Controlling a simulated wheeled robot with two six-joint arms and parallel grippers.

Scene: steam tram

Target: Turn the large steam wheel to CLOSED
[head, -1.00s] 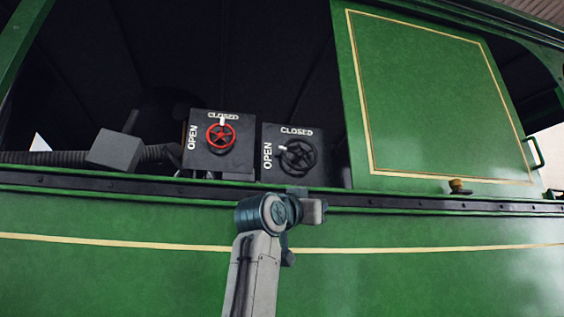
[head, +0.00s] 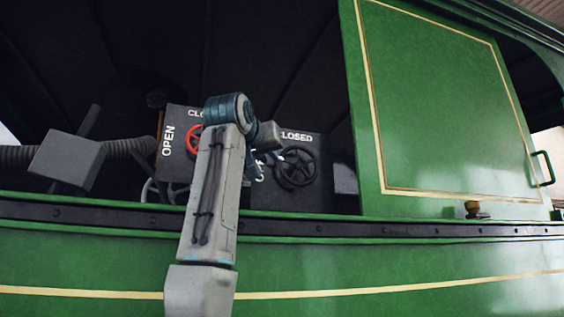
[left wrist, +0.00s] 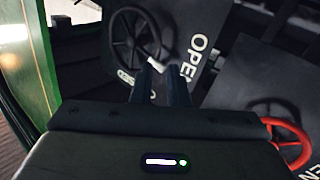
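The black wheel (head: 297,167), the larger of two, is on a dark panel marked CLOSED at the top and OPEN at the left. It also shows in the left wrist view (left wrist: 135,40). Its pale handle (head: 279,157) is at its left, on the OPEN side. My left gripper (head: 274,158) is just left of this wheel, its tips close to the handle; I cannot tell if they touch. In the left wrist view its two dark fingers (left wrist: 163,72) stand apart, with no clear object gripped. My right gripper is out of view.
A smaller red wheel (head: 193,140) on the left panel is partly hidden by my arm. A green side wall (head: 400,260) with a dark ledge runs below the panels. A green door panel (head: 440,110) stands at the right. A grey box (head: 66,160) is at the left.

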